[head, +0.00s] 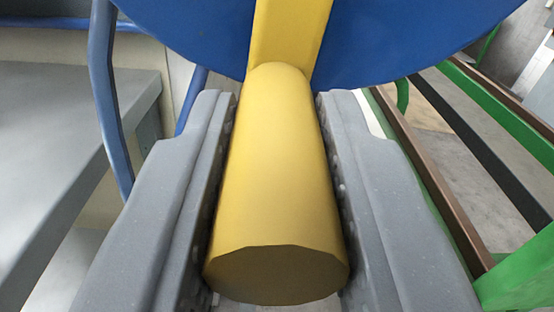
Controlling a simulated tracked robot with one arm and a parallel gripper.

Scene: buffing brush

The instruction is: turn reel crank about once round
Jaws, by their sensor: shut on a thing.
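The yellow crank handle (275,170) fills the middle of the head view, its flat end facing me. It joins a yellow crank arm (290,35) that runs up out of the picture in front of the blue reel disc (400,35). My gripper (277,185) is shut on the handle, with one grey finger on its left side and one on its right. The crank arm points up and slightly right from the handle. The top of the reel and the crank's pivot are out of view.
A grey bench or shelf (60,130) stands at the left. A blue tubular frame (103,90) lies between it and the reel. Green rails (500,95) and a brown rail (425,170) run along the right. Bare floor shows between the rails.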

